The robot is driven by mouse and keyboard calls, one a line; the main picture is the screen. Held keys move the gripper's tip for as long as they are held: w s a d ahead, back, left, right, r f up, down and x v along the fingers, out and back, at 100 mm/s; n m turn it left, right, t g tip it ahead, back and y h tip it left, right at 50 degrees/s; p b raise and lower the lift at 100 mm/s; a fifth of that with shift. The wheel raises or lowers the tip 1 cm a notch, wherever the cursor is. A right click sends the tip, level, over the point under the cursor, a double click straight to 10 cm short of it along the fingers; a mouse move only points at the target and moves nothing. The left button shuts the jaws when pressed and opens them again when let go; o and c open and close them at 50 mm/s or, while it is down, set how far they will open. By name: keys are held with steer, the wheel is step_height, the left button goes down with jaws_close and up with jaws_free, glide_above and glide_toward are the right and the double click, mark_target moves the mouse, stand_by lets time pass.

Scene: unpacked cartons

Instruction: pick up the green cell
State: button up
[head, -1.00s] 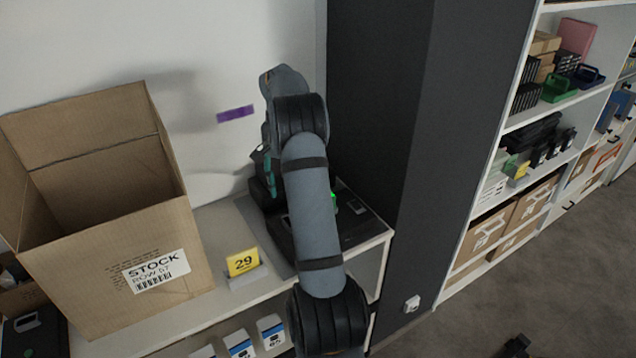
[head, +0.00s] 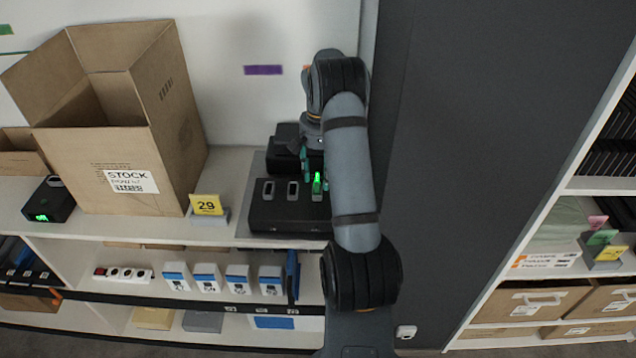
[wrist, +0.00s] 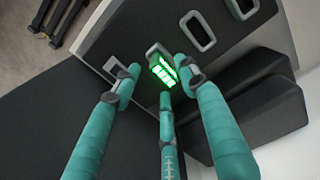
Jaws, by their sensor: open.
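The green cell (head: 317,184) glows bright green and stands upright in the right-hand slot of a black dock (head: 288,219) on the shelf top. In the wrist view the green cell (wrist: 163,70) shows its lit bars at a grey-rimmed slot. My gripper (wrist: 160,80) has three teal fingers spread around the cell, with visible gaps and nothing held. In the head view my gripper (head: 307,160) is just above and left of the cell, partly hidden by my arm. Whether any fingertip touches the cell cannot be told.
Two grey-rimmed slots (head: 268,189) sit left of the cell on the dock. A black box (head: 285,150) stands behind it. A yellow 29 sign (head: 207,205) and an open carton (head: 110,180) stand left. A dark wall (head: 470,130) rises close on the right.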

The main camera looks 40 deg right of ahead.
steer(key=shift+w+a+f, duration=0.1)
steer(key=shift+f, duration=0.5)
steer(key=shift+w+a+f, duration=0.1)
steer(key=shift+f, duration=0.45)
steer(key=shift+s+d, duration=0.1)
steer(key=shift+d, duration=0.05)
steer(key=c, duration=0.4)
jaws_close()
